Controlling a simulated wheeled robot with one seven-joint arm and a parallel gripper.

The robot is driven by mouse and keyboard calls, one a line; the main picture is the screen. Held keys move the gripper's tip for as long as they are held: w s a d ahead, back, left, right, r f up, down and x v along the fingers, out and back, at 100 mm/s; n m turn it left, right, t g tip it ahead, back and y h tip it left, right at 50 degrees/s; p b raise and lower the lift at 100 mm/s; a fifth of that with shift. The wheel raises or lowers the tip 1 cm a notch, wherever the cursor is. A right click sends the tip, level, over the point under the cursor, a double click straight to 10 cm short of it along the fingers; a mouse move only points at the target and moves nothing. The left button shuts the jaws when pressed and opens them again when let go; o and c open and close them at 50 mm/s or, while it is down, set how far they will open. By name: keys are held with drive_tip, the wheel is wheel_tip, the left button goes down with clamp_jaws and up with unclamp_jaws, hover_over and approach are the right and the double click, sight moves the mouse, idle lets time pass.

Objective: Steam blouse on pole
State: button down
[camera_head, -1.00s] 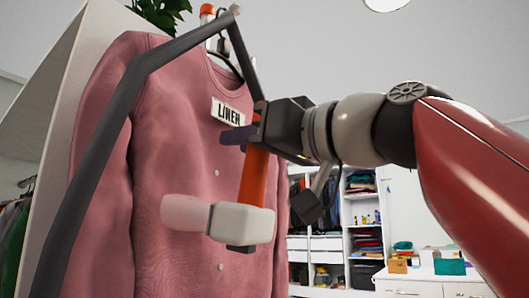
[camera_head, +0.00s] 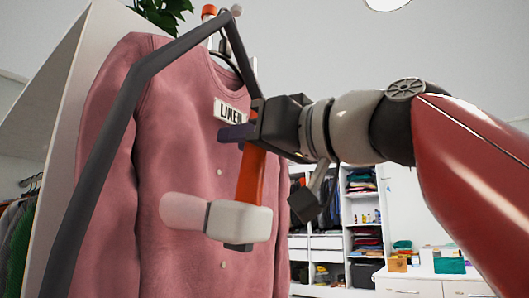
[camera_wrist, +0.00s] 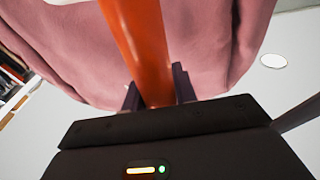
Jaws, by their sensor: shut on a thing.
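The pink blouse (camera_head: 165,175) hangs on a hanger at the left of the head view, with a tag reading LINEN (camera_head: 231,111) near its collar. It also fills the upper part of the wrist view (camera_wrist: 210,50). My gripper (camera_head: 245,135) is shut on the orange handle of the steamer (camera_head: 240,221). The handle also shows between the jaws in the wrist view (camera_wrist: 140,45). The steamer's white head and translucent pinkish end are in front of the blouse's lower middle. I cannot tell whether they touch the cloth. The pole's upper part (camera_head: 207,12) is partly hidden.
A dark bent bar (camera_head: 105,155) crosses in front of the blouse at the left. A pale panel (camera_head: 62,90) stands behind it. Other clothes (camera_head: 18,245) hang at the far left. White shelves (camera_head: 345,235) and a white cabinet (camera_head: 430,287) stand farther back right.

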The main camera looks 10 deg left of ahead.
drive_tip(key=r+b+v, duration=0.1)
drive_tip(key=b+v, duration=0.1)
drive_tip(key=v, duration=0.5)
idle(0.3)
drive_tip(key=shift+w+d, duration=0.1)
idle(0.3)
